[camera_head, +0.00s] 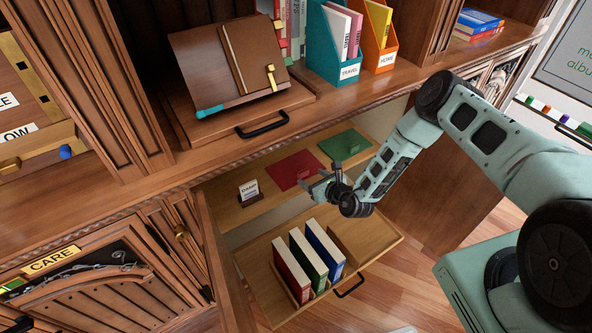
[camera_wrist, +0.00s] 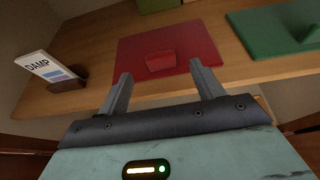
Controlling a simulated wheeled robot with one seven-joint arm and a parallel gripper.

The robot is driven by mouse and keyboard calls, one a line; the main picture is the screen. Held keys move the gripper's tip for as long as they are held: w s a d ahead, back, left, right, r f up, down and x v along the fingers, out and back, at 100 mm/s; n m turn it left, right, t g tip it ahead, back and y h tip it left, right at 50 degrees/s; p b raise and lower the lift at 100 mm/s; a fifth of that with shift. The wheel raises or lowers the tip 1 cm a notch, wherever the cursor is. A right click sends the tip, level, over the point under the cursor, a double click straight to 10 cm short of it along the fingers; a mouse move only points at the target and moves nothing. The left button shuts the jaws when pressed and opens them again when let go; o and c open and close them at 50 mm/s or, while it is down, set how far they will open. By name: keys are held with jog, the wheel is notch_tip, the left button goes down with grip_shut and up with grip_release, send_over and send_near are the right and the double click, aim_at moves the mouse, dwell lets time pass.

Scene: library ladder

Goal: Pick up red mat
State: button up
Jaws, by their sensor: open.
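The red mat (camera_head: 288,172) lies flat on a wooden shelf inside the open cabinet, between a small sign and a green mat. It also shows in the wrist view (camera_wrist: 190,38), with a small raised red tab (camera_wrist: 160,61) on its near part. My gripper (camera_head: 322,184) is open and empty, in front of the shelf at the mat's near edge. In the wrist view its two fingers (camera_wrist: 165,82) point toward the mat, one on either side of the tab and short of it. I cannot tell the exact gap.
The "DAMP" sign (camera_wrist: 55,70) stands left of the mat, and the green mat (camera_head: 345,145) lies right of it. Below, a pulled-out drawer (camera_head: 384,240) holds red, green and blue books (camera_head: 325,248). The counter's edge overhangs the shelf.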

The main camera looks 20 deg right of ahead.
aim_at(304, 173)
jog(key=shift+x, duration=2.65)
jog(key=shift+f, duration=0.1)
jog(key=c, duration=1.1)
